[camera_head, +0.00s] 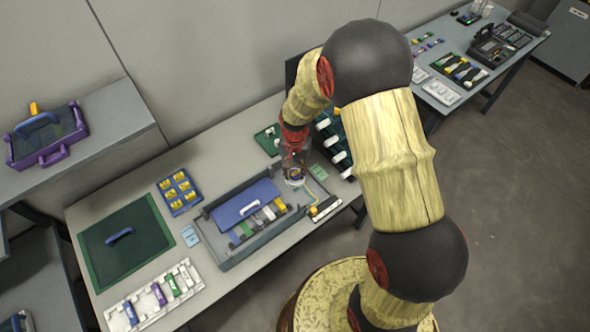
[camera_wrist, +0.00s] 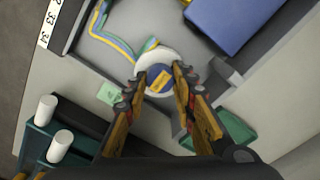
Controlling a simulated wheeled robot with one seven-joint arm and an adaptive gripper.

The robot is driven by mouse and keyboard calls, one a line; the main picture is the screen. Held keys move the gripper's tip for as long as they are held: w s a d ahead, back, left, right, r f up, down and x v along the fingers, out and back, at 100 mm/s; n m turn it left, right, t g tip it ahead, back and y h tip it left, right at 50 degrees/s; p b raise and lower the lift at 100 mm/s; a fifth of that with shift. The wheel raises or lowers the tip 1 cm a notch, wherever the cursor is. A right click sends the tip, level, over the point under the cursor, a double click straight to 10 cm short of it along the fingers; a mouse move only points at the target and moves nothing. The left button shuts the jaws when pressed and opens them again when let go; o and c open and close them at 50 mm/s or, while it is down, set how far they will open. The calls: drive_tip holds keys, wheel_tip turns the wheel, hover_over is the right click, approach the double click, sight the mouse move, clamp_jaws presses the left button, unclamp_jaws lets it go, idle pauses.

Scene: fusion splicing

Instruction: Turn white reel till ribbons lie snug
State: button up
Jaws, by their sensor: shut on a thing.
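The white reel (camera_wrist: 143,61) lies inside the grey open tray in the wrist view. It has a blue centre (camera_wrist: 166,86) with a small yellow label. My gripper (camera_wrist: 159,76) is shut on the reel's middle, with a finger on each side of it. Yellow and blue ribbons (camera_wrist: 108,38) run from the reel to the upper left in a loose curve, standing off from the reel. In the head view my gripper (camera_head: 294,172) points down over the tray's right part, and the reel's pale edge (camera_head: 295,183) just shows beneath it. The reel's lower side is hidden by the fingers.
The grey tray (camera_head: 224,258) holds a blue panel (camera_head: 246,203) and several coloured parts left of my gripper. A rack with white cylinders (camera_head: 337,156) stands close on the right. A green mat (camera_head: 150,252) and a white holder (camera_head: 193,282) lie at left.

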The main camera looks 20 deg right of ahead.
sight(295, 173)
drive_tip(key=shift+m, duration=0.5)
drive_tip(key=o, duration=1.2)
drive_tip(key=shift+c, duration=0.2)
wheel_tip(295, 173, up, 12)
idle(0.4)
